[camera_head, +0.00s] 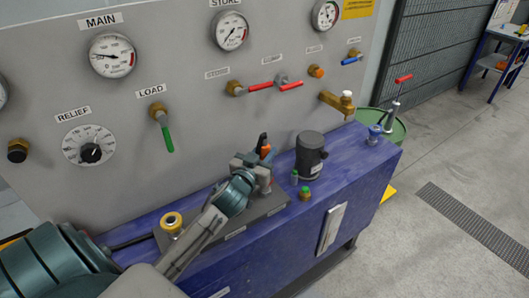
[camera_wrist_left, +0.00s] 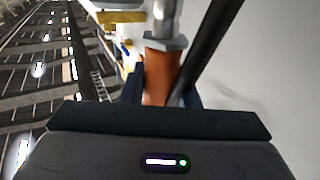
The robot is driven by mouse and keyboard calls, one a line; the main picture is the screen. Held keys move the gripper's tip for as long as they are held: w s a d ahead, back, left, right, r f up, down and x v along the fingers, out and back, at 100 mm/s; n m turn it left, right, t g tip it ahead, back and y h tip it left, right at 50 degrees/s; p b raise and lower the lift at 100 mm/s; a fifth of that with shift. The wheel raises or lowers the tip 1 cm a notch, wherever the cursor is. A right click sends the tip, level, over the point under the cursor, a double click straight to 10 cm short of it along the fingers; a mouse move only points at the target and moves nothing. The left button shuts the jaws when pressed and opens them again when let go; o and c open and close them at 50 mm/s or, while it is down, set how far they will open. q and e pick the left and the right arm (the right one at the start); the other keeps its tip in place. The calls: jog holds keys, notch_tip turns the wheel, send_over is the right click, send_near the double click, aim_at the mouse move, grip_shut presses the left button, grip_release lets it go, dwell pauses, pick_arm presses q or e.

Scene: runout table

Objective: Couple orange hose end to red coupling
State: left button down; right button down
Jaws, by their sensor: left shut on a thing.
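My left gripper (camera_head: 257,163) is over the back of the blue bench, its arm reaching in from the lower left. It is shut on the orange hose end (camera_head: 265,150), of which only a small orange part and a black part above it show. In the left wrist view the orange hose end (camera_wrist_left: 158,78) sits between the fingers, with a grey metal hex collar (camera_wrist_left: 165,43) and a metal stem beyond it. I cannot make out a red coupling; it may be hidden by the gripper. My right gripper is not in view.
On the blue bench (camera_head: 350,172) stand a yellow-ringed fitting (camera_head: 172,222), a dark cylinder (camera_head: 311,155), a green-capped fitting (camera_head: 305,193) and a blue-topped fitting (camera_head: 375,131). The grey panel (camera_head: 190,100) with gauges and valve handles rises close behind. Open floor lies right.

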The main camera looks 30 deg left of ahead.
pick_arm(q)
jog(key=shift+f, duration=0.2)
jog(key=shift+f+b, duration=0.1)
jog(key=shift+b, duration=0.2)
jog(key=shift+f, duration=0.2)
jog(key=shift+f+b, duration=1.05)
jog(key=shift+f+b, duration=0.7)
jog(key=shift+f, duration=0.15)
jog(key=c, duration=1)
grip_release()
jog(key=shift+c, duration=0.2)
